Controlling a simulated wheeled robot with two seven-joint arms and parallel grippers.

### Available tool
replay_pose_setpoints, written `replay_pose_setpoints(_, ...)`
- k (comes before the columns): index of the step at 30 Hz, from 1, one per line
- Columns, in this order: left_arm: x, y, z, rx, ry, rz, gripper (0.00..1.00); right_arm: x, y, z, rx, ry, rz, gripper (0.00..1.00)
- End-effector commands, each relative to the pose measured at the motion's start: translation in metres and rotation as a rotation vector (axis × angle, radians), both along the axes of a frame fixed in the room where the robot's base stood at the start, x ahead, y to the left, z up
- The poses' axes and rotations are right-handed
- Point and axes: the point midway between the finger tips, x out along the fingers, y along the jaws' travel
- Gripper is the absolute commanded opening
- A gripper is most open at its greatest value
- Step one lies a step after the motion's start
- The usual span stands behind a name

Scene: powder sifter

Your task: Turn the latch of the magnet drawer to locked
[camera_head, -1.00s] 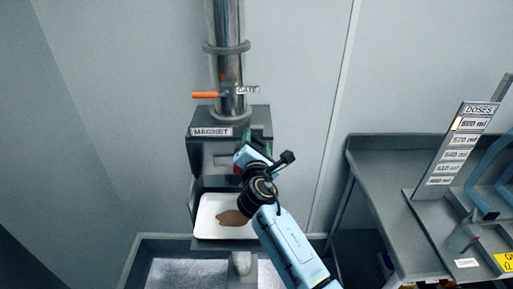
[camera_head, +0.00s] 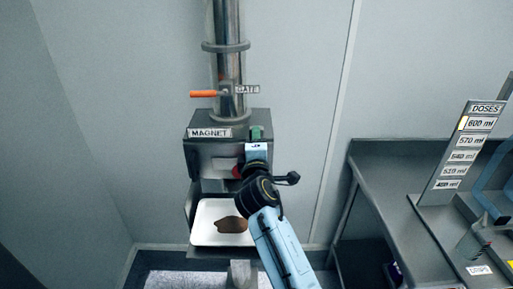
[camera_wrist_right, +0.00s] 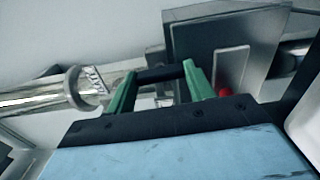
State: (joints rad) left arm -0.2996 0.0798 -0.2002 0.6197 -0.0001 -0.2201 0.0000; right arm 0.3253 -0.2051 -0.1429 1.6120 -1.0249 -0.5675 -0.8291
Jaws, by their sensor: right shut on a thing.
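The magnet housing (camera_head: 214,150) is a grey box labelled MAGNET on the steel pipe. The drawer front looks shut, with a red part (camera_head: 237,171) just left of my wrist; a red knob also shows in the wrist view (camera_wrist_right: 225,92). My right gripper (camera_head: 257,132) is at the right side of the housing. In the right wrist view its green fingers (camera_wrist_right: 156,80) stand on both sides of a dark bar, the latch (camera_wrist_right: 160,73). The latch is hidden by my gripper in the head view. My left gripper is not in view.
A white tray (camera_head: 207,235) with brown powder (camera_head: 232,225) sits below the housing, close to my right arm. An orange gate handle (camera_head: 203,94) is on the pipe above. A grey bench (camera_head: 385,160) with the doses board (camera_head: 462,150) stands at the right.

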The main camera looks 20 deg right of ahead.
Motion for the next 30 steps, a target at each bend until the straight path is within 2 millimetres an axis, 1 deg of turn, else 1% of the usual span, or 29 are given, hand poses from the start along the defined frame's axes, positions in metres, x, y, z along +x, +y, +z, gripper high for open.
replay_pose_setpoints(7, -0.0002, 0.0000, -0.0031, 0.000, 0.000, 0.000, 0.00, -0.0001, -0.0004, -0.0006, 0.049, -0.013, -0.001, 0.30)
replay_pose_setpoints(20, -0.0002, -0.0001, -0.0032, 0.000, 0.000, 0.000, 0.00, -0.0001, -0.0003, -0.0004, 0.057, -0.014, -0.001, 0.30)
replay_pose_setpoints(21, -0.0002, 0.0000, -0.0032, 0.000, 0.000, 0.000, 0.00, -0.0001, -0.0003, -0.0004, 0.057, -0.014, -0.001, 0.58)
replay_pose_setpoints(25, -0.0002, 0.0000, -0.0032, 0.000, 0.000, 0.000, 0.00, -0.0001, -0.0003, -0.0004, 0.055, -0.015, -0.001, 0.75)
replay_pose_setpoints(30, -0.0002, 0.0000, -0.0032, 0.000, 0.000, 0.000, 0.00, 0.0000, -0.0001, -0.0003, 0.054, -0.015, 0.000, 0.75)
